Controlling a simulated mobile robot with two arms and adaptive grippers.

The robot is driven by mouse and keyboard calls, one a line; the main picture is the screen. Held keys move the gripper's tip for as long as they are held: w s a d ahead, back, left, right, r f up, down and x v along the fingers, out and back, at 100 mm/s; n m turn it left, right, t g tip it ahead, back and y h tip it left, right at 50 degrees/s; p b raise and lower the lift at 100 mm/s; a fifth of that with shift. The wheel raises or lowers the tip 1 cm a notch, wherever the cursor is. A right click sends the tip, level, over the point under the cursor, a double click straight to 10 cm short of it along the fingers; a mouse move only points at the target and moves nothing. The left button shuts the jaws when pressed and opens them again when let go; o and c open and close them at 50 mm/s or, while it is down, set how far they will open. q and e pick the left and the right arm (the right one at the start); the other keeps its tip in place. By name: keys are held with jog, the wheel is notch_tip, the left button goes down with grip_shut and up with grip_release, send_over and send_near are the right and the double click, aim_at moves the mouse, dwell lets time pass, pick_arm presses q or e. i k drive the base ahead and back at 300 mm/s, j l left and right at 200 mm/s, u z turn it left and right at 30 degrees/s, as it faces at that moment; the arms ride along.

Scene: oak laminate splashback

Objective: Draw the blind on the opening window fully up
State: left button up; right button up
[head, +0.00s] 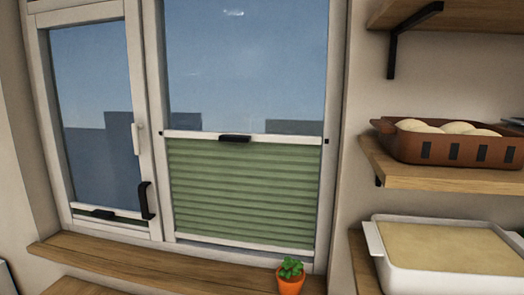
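The window has two panes. The narrower left one (92,60) is in a sash with a white handle (137,139) and a black pull handle (146,201), so it looks like the opening one. Its blind's white rail (135,221), with a black grip (100,214), lies low near the bottom of the sash; hardly any fabric shows. The wider right pane has a green pleated blind (240,195) covering its lower half, topped by a white rail (190,135) with a black grip (235,138). Neither of my grippers is in view.
A wooden sill (150,265) runs below the window. A small plant in an orange pot (290,281) stands at its right end, before the right pane. Wooden shelves at the right hold a brown dish with dough balls (440,147) and a white tray (450,280).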

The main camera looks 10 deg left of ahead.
aim_at(97, 211)
jog(key=u, duration=1.4)
